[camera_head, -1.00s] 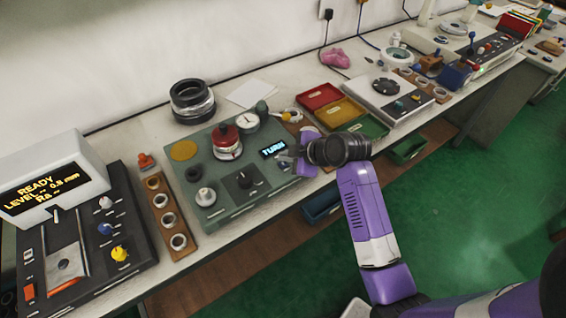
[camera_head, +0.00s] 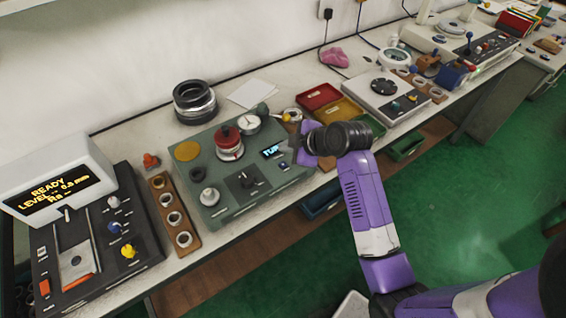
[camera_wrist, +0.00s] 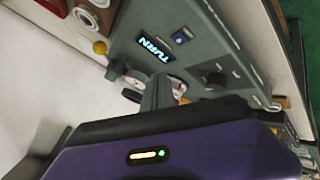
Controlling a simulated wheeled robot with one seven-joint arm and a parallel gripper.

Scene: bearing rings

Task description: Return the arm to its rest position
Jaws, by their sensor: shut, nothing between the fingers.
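My gripper (camera_head: 291,152) is at the end of my purple arm, above the right side of the green-grey measuring unit (camera_head: 228,208). Its fingers are shut with nothing between them. In the wrist view my fingers (camera_wrist: 157,92) point at the same unit, whose display (camera_wrist: 155,48) reads "TURN". The arm covers part of the display in the head view. A ring with a red-topped part (camera_head: 228,140) sits on the unit, beside a round dial gauge (camera_head: 249,123). I cannot tell from the pictures whether the gripper touches the unit.
A black unit with a "READY" display (camera_head: 60,190) stands at left. A brown rack of rings (camera_head: 166,205) lies between the units. Red, yellow and green trays (camera_head: 320,97) lie behind my arm. The green floor (camera_head: 450,220) in front of the bench is open at right.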

